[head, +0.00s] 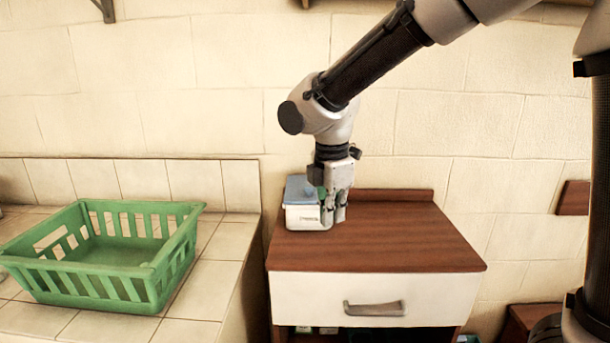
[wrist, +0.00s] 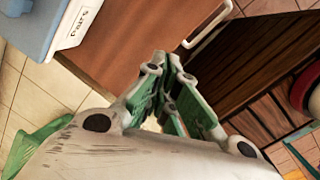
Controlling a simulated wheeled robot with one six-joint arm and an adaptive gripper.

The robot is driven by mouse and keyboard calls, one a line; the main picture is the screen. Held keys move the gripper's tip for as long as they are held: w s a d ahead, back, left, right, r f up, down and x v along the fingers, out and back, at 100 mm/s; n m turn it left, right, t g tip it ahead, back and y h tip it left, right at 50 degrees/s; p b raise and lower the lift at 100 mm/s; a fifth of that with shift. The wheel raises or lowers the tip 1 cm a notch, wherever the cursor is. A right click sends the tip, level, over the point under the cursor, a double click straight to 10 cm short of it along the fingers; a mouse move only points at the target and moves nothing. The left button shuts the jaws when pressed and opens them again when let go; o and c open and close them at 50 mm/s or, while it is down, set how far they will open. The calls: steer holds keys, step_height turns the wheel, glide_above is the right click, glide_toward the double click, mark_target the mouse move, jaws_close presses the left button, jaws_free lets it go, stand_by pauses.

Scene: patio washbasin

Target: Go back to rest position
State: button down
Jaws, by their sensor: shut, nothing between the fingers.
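My gripper (head: 336,213) points down over the brown top of the drawer cabinet (head: 410,250), in front of the right part of a white box with a blue lid (head: 303,215). In the wrist view the gripper (wrist: 165,62) has its green-padded fingers together with nothing between them. The box (wrist: 62,32) shows at the upper left there, apart from the fingers, with dark lettering on its side. The gripper hides part of the box in the head view.
A green slatted basket (head: 120,285), seemingly empty, stands on the tiled counter (head: 225,285) at the left. The cabinet has a white drawer with a grey handle (head: 374,308). The cabinet top is clear to the right of the gripper.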

steer(key=s+d+r+m+t, duration=0.1)
steer(key=s+d+r+m, duration=0.1)
steer(key=s+d+m, duration=0.4)
steer(key=s+d+r+m+t, duration=0.1)
steer(key=s+d+m, duration=0.5)
steer(key=d, duration=0.8)
steer(key=s+d+r+m, duration=0.3)
steer(key=s+d+m, duration=0.3)
steer(key=d+m, duration=0.4)
steer(key=shift+d+m+t+y, duration=0.3)
steer(key=shift+m+t, duration=0.1)
steer(key=shift+m, duration=0.1)
steer(key=shift+r, duration=0.1)
